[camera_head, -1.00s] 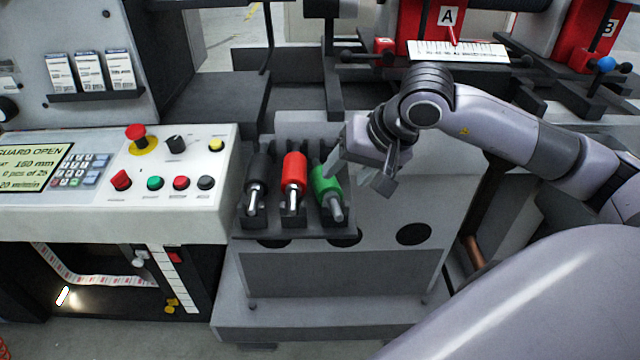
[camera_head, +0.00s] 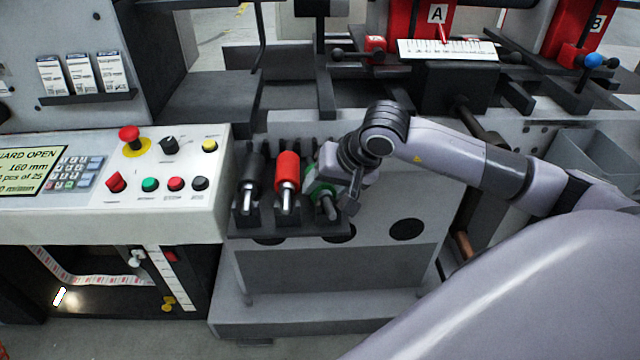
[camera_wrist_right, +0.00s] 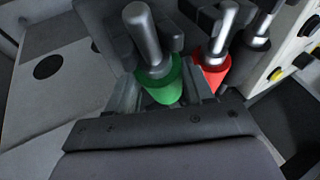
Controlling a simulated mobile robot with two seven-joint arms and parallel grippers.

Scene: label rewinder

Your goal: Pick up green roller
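The green roller (camera_head: 311,187) lies in the right-hand slot of a dark three-slot rack, its metal shaft end pointing toward the front. My right gripper (camera_head: 333,193) is down at this roller and hides much of it in the head view. In the right wrist view the green roller (camera_wrist_right: 163,86) sits between the two fingers (camera_wrist_right: 163,80), one on each side and very close to it. Whether the fingers press on it cannot be told. The roller appears still in its slot. My left gripper is not in view.
The red roller (camera_head: 287,168) lies just left of the green one, and the black roller (camera_head: 252,172) left of that. The rack (camera_head: 290,231) stands beside the control panel (camera_head: 120,215). A grey face with dark holes (camera_head: 407,229) lies to the right.

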